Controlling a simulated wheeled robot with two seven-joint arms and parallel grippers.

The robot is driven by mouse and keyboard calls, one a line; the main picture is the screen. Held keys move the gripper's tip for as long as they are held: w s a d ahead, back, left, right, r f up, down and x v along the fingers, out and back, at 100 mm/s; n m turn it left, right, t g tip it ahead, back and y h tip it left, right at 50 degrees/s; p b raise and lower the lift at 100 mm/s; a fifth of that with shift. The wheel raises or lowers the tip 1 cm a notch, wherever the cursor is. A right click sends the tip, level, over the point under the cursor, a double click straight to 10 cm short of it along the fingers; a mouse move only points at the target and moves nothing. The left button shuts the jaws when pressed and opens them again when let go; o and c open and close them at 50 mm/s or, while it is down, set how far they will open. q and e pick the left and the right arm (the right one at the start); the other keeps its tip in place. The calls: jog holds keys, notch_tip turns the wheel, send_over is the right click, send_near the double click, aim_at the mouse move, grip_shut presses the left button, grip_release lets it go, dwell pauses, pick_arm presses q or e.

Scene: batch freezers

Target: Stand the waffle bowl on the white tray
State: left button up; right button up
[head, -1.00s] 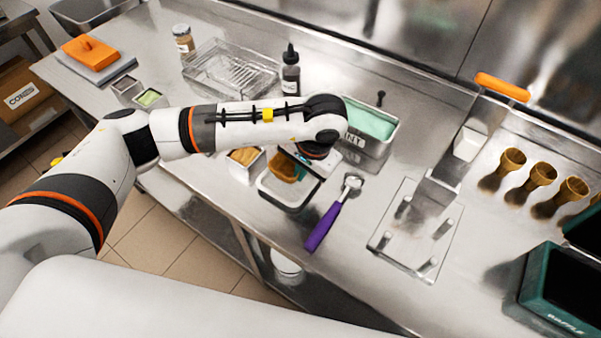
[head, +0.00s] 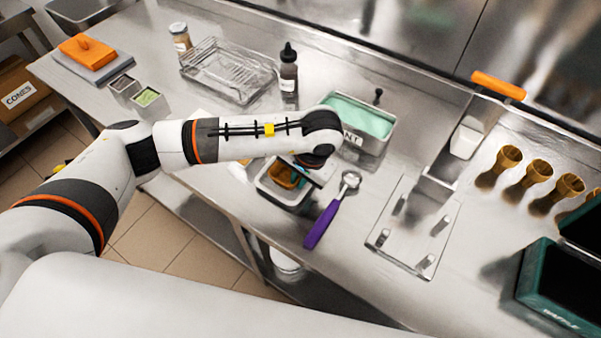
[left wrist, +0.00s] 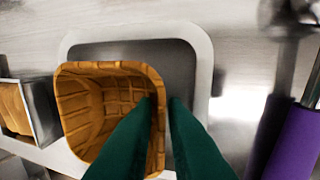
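The tan waffle bowl (head: 284,178) is at the white tray (head: 272,202), partly under my left wrist in the head view. In the left wrist view the bowl (left wrist: 95,105) opens toward the camera, over the tray's dark inside and left rim; the tray's white rim (left wrist: 204,75) shows around it. My left gripper (left wrist: 162,102) has its green fingers on either side of the bowl's right wall, pinching it. I cannot tell whether the bowl's base touches the tray. In the head view the left fingertips are mostly hidden. My right gripper is not in view.
A purple-handled scoop (head: 322,222) lies just right of the tray. A tub of mint ice cream (head: 360,120) stands behind. A metal bin with waffle pieces (left wrist: 22,110) is close on the left. A cone stand (head: 410,235) is farther right.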

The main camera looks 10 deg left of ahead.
pick_arm(q)
jog(key=shift+r, duration=0.3)
jog(key=b+v, duration=0.4)
jog(key=v, duration=0.7)
jog(key=shift+d+r, duration=0.15)
jog(key=shift+r, duration=0.2)
jog(key=shift+s+d, duration=0.1)
